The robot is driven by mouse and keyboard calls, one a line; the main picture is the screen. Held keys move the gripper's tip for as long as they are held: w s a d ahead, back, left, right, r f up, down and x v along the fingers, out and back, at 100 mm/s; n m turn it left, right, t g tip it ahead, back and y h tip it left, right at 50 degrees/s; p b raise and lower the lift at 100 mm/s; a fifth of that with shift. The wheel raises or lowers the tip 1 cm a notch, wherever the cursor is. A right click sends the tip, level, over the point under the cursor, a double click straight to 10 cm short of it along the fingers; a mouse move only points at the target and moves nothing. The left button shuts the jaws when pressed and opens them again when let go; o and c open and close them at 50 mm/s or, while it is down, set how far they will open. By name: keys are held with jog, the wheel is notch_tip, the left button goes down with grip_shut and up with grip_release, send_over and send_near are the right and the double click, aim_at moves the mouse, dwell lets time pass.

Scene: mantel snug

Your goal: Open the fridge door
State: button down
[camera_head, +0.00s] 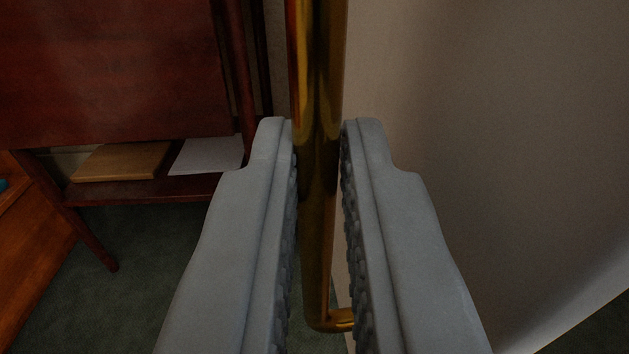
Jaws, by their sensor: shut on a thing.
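A vertical brass bar handle (320,60) runs down the middle of the view. Its lower end bends right to meet a pale beige panel, which looks like the fridge door (480,130). My gripper (318,135) is shut on the handle, with one grey finger on each side of it. The fingers' ridged inner faces are against or very close to the bar. The handle's top end is out of view. I cannot tell from this view how far the door stands open.
A dark red wooden cabinet (110,70) stands at the left on slanted legs. Its low shelf holds a wooden board (120,161) and a white sheet (208,156). An orange-brown wooden piece (35,240) is at the far left. Green carpet (130,300) shows below.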

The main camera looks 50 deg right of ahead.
jog(key=shift+w, duration=0.4)
jog(key=c, duration=1.8)
grip_release()
jog(key=o, duration=0.3)
jog(key=shift+w+d, duration=0.1)
jog(key=shift+d, duration=0.2)
jog(key=v, duration=1.7)
jog(key=shift+a, duration=0.3)
